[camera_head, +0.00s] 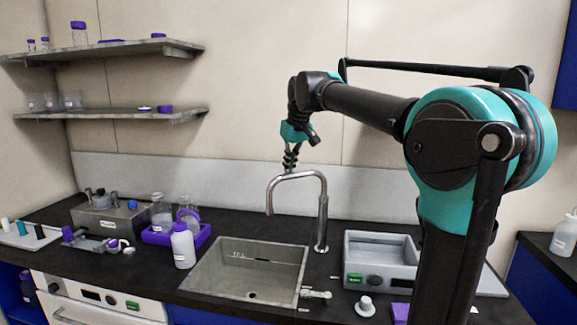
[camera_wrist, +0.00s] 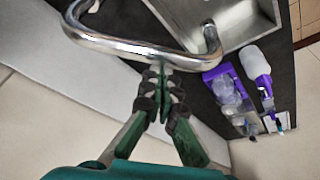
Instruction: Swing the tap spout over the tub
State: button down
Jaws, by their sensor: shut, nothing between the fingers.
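The chrome tap (camera_head: 322,215) stands behind the sink's right side; its arched spout (camera_head: 284,178) reaches left, with its outlet hanging over the sink. The grey tub (camera_head: 352,268) sits on the counter to the right of the tap, partly behind my arm. My gripper (camera_head: 290,168) is shut and empty, pointing down just behind and above the spout's top bend. In the wrist view my gripper (camera_wrist: 162,78) has its fingertips right beside the spout pipe (camera_wrist: 130,47); I cannot tell whether they touch it. The tub does not show clearly in the wrist view.
The steel sink (camera_head: 216,262) is left of the tub. A white bottle (camera_head: 183,247) and a purple tray (camera_head: 155,238) with glassware stand left of it. A small white knob-like object (camera_head: 365,306) is before the tub. Two shelves (camera_head: 120,116) hang at upper left.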

jog(key=shift+s+d+n, duration=0.4)
jog(key=shift+s+n, duration=0.2)
jog(key=shift+s, duration=0.1)
jog(key=s+d+n+g+y, duration=0.2)
jog(key=s+d+n+g, duration=0.1)
jog(key=s+d+n, duration=0.6)
jog(key=w+d, duration=0.5)
jog(key=d, duration=0.6)
jog(key=shift+w+n, duration=0.35)
jog(key=shift+n, duration=0.05)
jog(key=shift+w+d, duration=0.1)
jog(key=shift+d, duration=0.15)
